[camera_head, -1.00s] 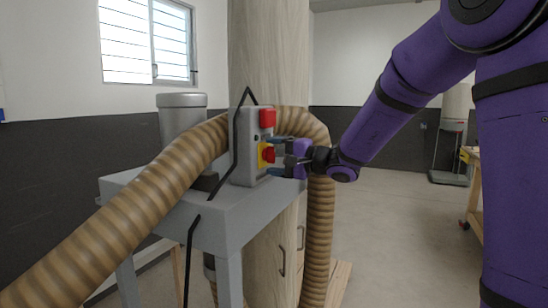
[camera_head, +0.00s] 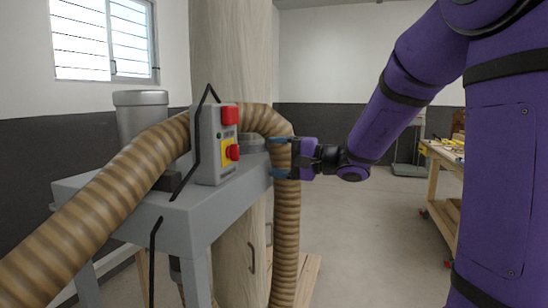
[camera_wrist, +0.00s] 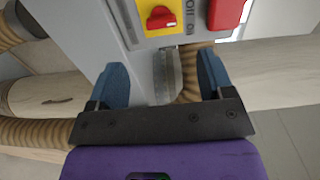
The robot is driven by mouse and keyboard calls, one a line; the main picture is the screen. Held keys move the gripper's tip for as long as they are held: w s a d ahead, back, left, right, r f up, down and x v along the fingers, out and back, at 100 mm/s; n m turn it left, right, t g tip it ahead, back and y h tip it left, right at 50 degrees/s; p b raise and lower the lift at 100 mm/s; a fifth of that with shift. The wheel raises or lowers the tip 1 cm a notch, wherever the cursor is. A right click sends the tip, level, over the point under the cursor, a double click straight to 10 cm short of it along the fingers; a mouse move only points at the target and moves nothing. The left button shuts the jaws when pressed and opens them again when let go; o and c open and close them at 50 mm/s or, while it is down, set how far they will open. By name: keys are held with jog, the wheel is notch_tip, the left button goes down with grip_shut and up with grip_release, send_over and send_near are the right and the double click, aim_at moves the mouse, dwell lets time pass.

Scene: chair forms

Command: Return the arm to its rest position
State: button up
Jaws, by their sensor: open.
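My gripper (camera_head: 280,157) is at the end of my purple arm, to the right of a grey control box (camera_head: 207,145) in the head view. Its blue fingers are apart with nothing between them; the wrist view shows both fingers (camera_wrist: 163,80) spread. The box carries a red button (camera_head: 230,115) and a red switch on a yellow plate (camera_head: 228,152). In the wrist view the red switch (camera_wrist: 161,18) and the red button (camera_wrist: 227,13) lie beyond the fingertips. In the head view a gap shows between the fingertips and the box.
The box stands on a grey machine table (camera_head: 190,205). A ribbed brown hose (camera_head: 110,190) arches over it and hangs down behind my gripper. A wooden workbench (camera_head: 445,170) stands at the right. Open floor (camera_head: 350,240) lies between.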

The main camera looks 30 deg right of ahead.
jog(key=s+a+f+n+g+h, duration=0.2)
jog(key=s+a+n+g, duration=0.15)
jog(key=s, duration=0.55)
jog(key=s+a+f+n+g+h, duration=0.1)
jog(key=s+a+n+g, duration=0.2)
jog(key=s+a+g, duration=0.35)
jog(key=s+d+f+n+t+h, duration=0.2)
jog(key=s+d+h, duration=0.7)
jog(key=s, duration=0.4)
jog(key=shift+h, duration=0.4)
